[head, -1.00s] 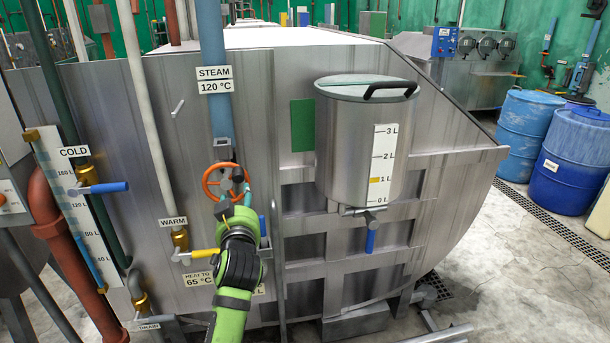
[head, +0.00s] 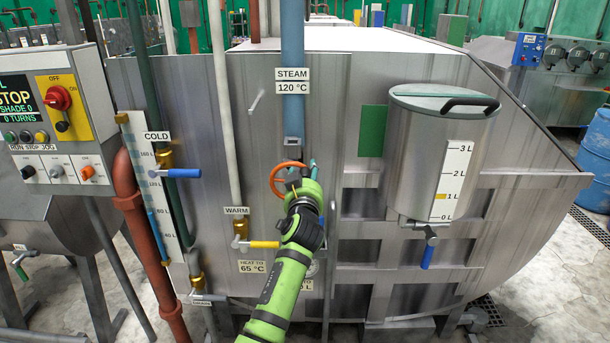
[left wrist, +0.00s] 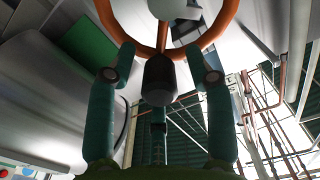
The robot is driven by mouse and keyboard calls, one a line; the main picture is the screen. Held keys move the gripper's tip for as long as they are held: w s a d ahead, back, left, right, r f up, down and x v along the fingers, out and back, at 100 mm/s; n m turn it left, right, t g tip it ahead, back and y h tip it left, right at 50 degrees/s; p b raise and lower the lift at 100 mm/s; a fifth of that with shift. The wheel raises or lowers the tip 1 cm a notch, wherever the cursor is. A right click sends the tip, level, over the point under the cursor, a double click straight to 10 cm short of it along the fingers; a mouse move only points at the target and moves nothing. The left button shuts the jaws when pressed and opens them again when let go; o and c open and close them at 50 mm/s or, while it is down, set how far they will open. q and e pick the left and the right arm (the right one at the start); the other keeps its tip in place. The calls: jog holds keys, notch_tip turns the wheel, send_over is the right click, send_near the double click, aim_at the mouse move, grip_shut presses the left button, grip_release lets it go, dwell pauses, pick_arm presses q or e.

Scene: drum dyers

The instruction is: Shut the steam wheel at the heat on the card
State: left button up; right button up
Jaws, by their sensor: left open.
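The orange steam wheel (head: 272,179) sits on the blue steam pipe (head: 292,100), below a label reading STEAM 120 °C (head: 292,81). My left gripper (head: 301,186) is at the wheel and covers its lower right. In the left wrist view the wheel's rim (left wrist: 224,20) crosses the top. My open left gripper (left wrist: 160,50) has its fingertips close to the rim, one on each side of a dark knob (left wrist: 158,80). I cannot tell whether they touch it. A card reading HEAT TO 65 °C (head: 252,266) hangs lower left. My arm mostly hides a round dial-like thing beside it. My right gripper is not in view.
The blue-handled COLD valve (head: 183,173) and yellow-handled WARM valve (head: 264,244) are left of my arm. A lidded steel measuring pot (head: 420,160) hangs to the right. A control box (head: 50,115) and a rust-red pipe (head: 140,225) stand at the left.

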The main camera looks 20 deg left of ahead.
pick_arm(q)
jog(key=shift+c, duration=0.4)
grip_shut()
jog(key=shift+d, duration=0.1)
jog(key=shift+w+d+f+m+b, duration=0.1)
jog(key=shift+d+f+m+b, duration=0.15)
jog(key=shift+m+b, duration=0.25)
jog(key=shift+d+f+m+b, duration=0.1)
jog(key=shift+f+m+b, duration=0.15)
jog(key=shift+m, duration=0.45)
jog(key=shift+w+d+f+m+b, duration=0.15)
jog(key=shift+f+m+b, duration=0.3)
jog(key=shift+m, duration=0.85)
jog(key=shift+s+d+f+m+b, duration=0.1)
jog(key=shift+d+f+m+b, duration=0.15)
jog(key=shift+f+m, duration=0.7)
jog(key=shift+w+d+f+m+b, duration=0.1)
jog(key=shift+d+f+m+b, duration=0.15)
jog(key=shift+m, duration=1.4)
